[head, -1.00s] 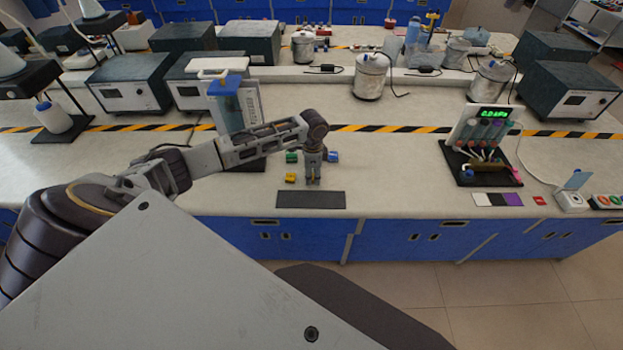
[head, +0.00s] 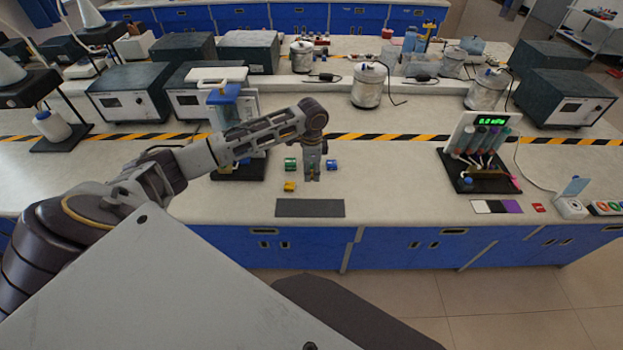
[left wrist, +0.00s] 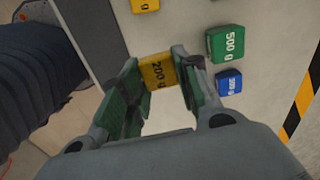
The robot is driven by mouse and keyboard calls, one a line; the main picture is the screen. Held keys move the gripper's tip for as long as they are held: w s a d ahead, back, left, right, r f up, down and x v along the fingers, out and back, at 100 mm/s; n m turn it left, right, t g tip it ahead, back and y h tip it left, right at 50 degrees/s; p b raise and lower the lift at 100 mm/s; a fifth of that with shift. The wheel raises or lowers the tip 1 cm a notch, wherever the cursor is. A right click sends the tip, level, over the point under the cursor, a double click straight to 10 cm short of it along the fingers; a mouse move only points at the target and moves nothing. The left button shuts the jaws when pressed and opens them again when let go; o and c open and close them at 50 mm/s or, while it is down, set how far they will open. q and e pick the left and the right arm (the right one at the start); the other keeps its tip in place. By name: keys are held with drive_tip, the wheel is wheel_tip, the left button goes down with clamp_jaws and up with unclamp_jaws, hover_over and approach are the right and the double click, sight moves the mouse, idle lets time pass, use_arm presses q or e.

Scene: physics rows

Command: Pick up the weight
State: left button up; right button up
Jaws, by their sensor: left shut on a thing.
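My left gripper (head: 312,178) points down over the bench just behind a dark grey mat (head: 310,208). In the left wrist view its fingers (left wrist: 158,92) are closed on a yellow weight marked 200 g (left wrist: 158,72). In the head view the gripper mostly hides that weight. Around it stand a green 500 g weight (head: 291,164), a second yellow weight (head: 290,186) and a blue weight (head: 332,164). The green one (left wrist: 228,42), the blue one (left wrist: 229,82) and the other yellow one (left wrist: 145,5) also show in the left wrist view. My right gripper is not seen.
A balance-like device with a blue top (head: 223,97) stands behind my left forearm. A display stand with tubes (head: 478,150) and a black, white and purple strip (head: 497,207) are at the right. The bench between the weights and that stand is clear.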

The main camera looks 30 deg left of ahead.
sight(312, 172)
use_arm(q)
drive_tip(key=shift+r, duration=1.8)
drive_tip(key=shift+w+r, duration=0.1)
